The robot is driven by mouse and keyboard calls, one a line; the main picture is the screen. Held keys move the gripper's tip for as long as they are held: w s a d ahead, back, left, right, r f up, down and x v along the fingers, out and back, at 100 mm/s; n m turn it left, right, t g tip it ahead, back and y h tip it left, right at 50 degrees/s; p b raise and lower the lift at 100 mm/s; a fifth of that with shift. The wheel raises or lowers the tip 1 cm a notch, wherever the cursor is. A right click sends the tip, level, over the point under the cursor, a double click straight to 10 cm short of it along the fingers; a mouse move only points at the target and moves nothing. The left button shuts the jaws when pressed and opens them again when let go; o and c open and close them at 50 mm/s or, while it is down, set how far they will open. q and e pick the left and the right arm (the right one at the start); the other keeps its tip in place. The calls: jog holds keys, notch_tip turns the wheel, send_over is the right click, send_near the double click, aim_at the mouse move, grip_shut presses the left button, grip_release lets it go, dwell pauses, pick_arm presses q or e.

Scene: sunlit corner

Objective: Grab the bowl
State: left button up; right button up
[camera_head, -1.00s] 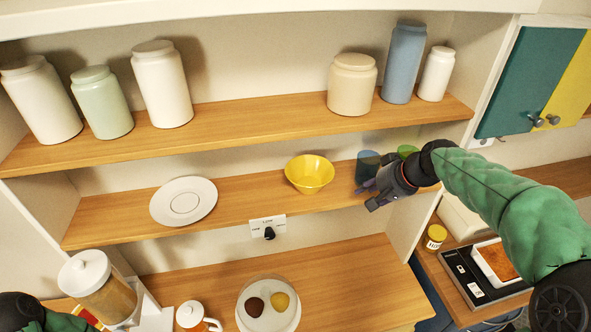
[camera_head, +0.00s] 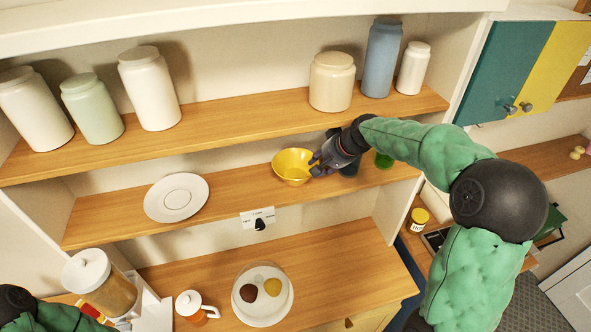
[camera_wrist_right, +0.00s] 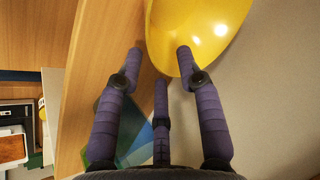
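The yellow bowl (camera_head: 290,163) sits on the middle wooden shelf. My right gripper (camera_head: 315,164) reaches in from the right, at the bowl's right rim. In the right wrist view the bowl (camera_wrist_right: 205,25) fills the top, and the right gripper's fingers (camera_wrist_right: 160,58) are spread apart. One finger overlaps the bowl and another lies outside it, with the near rim between them. I cannot tell whether any finger touches the bowl. Only part of my left arm shows at the lower left; its gripper is out of view.
A green cup (camera_head: 384,161) and a partly hidden blue cup (camera_head: 350,170) stand just right of the bowl, close behind my gripper. The shelf above (camera_head: 225,115) holds several jars. The shelf between plate and bowl is clear.

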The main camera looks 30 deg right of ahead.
aim_at(307, 173)
jog(key=x, duration=0.4)
jog(key=shift+p, duration=0.4)
jog(key=shift+c, duration=0.3)
grip_shut()
jog(key=shift+r, duration=0.1)
